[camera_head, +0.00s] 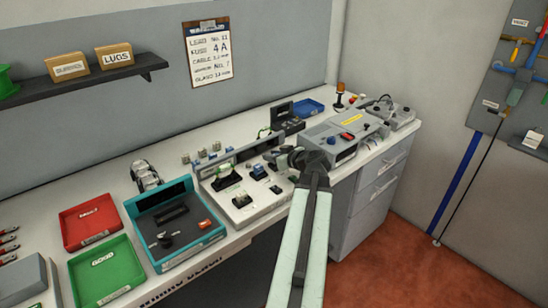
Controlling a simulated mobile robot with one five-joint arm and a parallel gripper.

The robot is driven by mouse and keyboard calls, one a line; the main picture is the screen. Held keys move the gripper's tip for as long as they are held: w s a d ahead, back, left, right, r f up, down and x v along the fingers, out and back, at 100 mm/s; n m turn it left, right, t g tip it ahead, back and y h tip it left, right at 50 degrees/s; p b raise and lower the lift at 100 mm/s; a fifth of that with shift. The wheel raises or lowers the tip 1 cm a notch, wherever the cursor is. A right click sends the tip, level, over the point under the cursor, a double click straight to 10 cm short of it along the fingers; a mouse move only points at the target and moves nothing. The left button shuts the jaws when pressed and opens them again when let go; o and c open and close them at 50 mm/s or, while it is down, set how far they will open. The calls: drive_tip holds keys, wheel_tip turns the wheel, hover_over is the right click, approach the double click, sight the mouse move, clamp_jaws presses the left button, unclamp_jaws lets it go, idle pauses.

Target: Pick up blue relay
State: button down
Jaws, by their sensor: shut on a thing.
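The blue relay (258,172) is a small blue block with a pale top, at the pale panel unit (228,212) in the middle of the bench. My gripper (270,160) is dark and small in this view, at the relay's upper right. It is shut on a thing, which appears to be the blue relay. The fingertips are too small to show the contact clearly. I cannot tell whether the relay is lifted off the panel.
A black part (228,178) and a small dark part (275,189) are on the same panel. A teal-framed tester (187,190), a green tray (122,288) and a red tray (68,240) lie left. A grey control box (345,152) stands close on the right.

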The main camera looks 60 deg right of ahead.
wheel_tip(320, 180, up, 9)
drive_tip(key=p, duration=0.8)
